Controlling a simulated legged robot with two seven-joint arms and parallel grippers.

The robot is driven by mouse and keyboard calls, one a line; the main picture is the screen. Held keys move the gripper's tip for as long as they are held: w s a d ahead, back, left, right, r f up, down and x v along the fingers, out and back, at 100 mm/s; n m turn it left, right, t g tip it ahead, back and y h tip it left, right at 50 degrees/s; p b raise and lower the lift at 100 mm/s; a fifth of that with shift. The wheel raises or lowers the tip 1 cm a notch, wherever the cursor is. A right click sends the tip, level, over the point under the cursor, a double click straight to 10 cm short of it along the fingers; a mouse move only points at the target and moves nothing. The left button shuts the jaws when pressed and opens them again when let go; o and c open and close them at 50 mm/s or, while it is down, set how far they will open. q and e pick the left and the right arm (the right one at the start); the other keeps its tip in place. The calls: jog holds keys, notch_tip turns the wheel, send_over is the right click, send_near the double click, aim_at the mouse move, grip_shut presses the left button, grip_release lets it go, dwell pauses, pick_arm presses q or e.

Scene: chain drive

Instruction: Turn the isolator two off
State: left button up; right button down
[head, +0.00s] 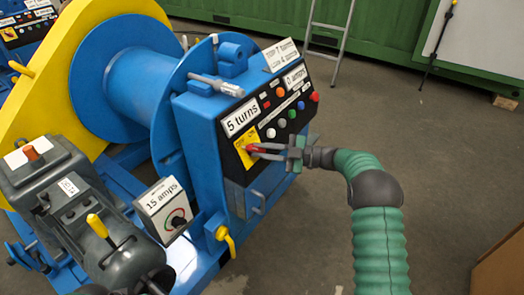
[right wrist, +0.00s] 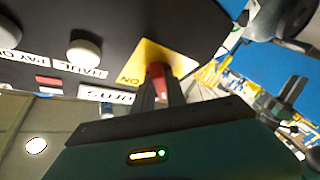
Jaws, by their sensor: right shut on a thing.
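A red isolator handle (head: 256,148) sits on a yellow plate (head: 243,155) on the sloping black panel of the blue winch. In the right wrist view the red handle (right wrist: 157,70) stands on the yellow plate (right wrist: 178,58), with the word ON beside it. My right gripper (head: 262,149) reaches in from the right and is shut on the red handle. Its fingers hide part of the handle. No label reading "two" is legible on this switch. My left gripper is not in view.
White, green, blue, red and orange buttons (head: 282,122) lie close above the gripper. A "5 turns" sign (head: 240,117) and a "15 amps" meter box (head: 165,207) are near. A yellow lever (head: 227,240) is below. The floor (head: 430,130) to the right is mostly clear.

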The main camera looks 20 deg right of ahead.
jog(key=shift+f, duration=0.2)
jog(key=c, duration=1.4)
grip_release()
jog(key=shift+r, duration=0.1)
jog(key=shift+o, duration=0.2)
jog(key=shift+d, duration=0.15)
jog(key=shift+s+d+r, duration=0.1)
jog(key=shift+s+d, duration=0.1)
jog(key=shift+d, duration=0.15)
jog(key=p+v, duration=0.4)
jog(key=v, duration=1.2)
jog(key=shift+f+p, duration=0.2)
jog(key=shift+p, duration=0.2)
jog(key=shift+w, duration=0.1)
